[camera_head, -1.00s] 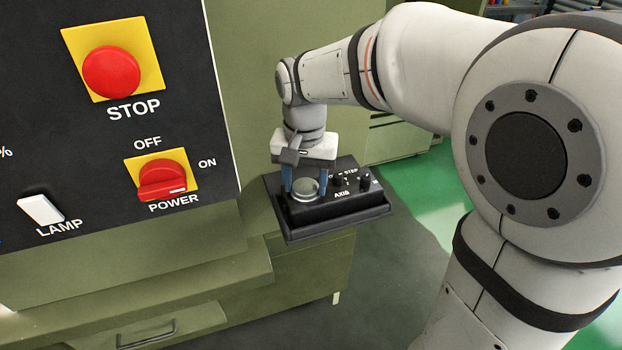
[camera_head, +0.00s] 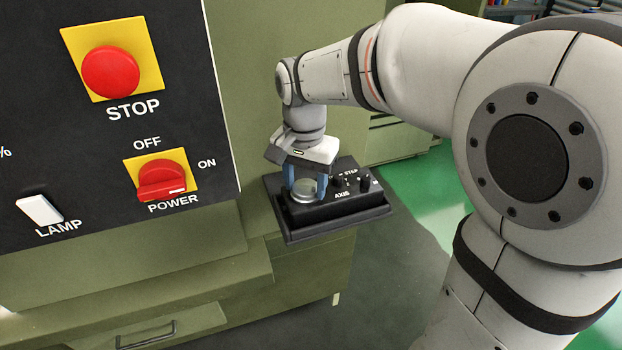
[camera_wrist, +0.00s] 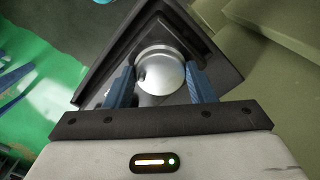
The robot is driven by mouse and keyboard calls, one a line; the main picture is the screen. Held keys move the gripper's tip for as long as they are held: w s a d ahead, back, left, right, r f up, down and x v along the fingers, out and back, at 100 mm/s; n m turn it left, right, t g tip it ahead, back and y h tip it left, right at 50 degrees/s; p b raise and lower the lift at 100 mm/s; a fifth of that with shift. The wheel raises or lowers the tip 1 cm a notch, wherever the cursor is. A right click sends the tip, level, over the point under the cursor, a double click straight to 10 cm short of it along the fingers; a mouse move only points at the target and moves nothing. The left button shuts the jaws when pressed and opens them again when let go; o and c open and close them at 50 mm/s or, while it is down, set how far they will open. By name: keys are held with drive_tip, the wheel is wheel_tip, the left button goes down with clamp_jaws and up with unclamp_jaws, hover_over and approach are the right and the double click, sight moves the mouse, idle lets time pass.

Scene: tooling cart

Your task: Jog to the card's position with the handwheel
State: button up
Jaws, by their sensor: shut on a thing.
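The handwheel (camera_head: 304,188) is a round silver disc on the left part of a black pendant box (camera_head: 348,206). The box carries AXIS and STEP knobs on its right. My gripper (camera_head: 305,182) points down over the handwheel, with its blue fingers on either side of it. In the wrist view the handwheel (camera_wrist: 160,72) sits between the two blue fingers (camera_wrist: 161,88), which are shut on it. A small dark dimple shows near its left edge. No card is visible in these frames.
The pendant rests on a black tray (camera_head: 290,236) beside the green machine cabinet (camera_head: 240,110). A black panel (camera_head: 90,190) at left has a red STOP button (camera_head: 110,72), a red POWER switch (camera_head: 162,180) and a white LAMP switch (camera_head: 39,209). Open floor lies right of the tray.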

sight(305, 187)
drive_tip(key=o, duration=1)
wheel_tip(305, 187, up, 8)
drive_tip(key=shift+f, duration=0.1)
drive_tip(key=s+d+f+n+t, duration=0.1)
drive_tip(key=s+d+f, duration=0.2)
drive_tip(key=s+d, duration=0.1)
drive_tip(key=s+d+f+n+t, duration=0.1)
drive_tip(key=s+d+f+n, duration=0.1)
drive_tip(key=s+d+f, duration=0.1)
drive_tip(key=s+d+f+n+t, duration=0.1)
drive_tip(key=s+d+f+n, duration=0.1)
drive_tip(key=s+d, duration=0.4)
drive_tip(key=shift+s+d+f, duration=0.1)
drive_tip(key=shift+s+f, duration=0.05)
drive_tip(key=shift+f, duration=0.35)
idle(0.7)
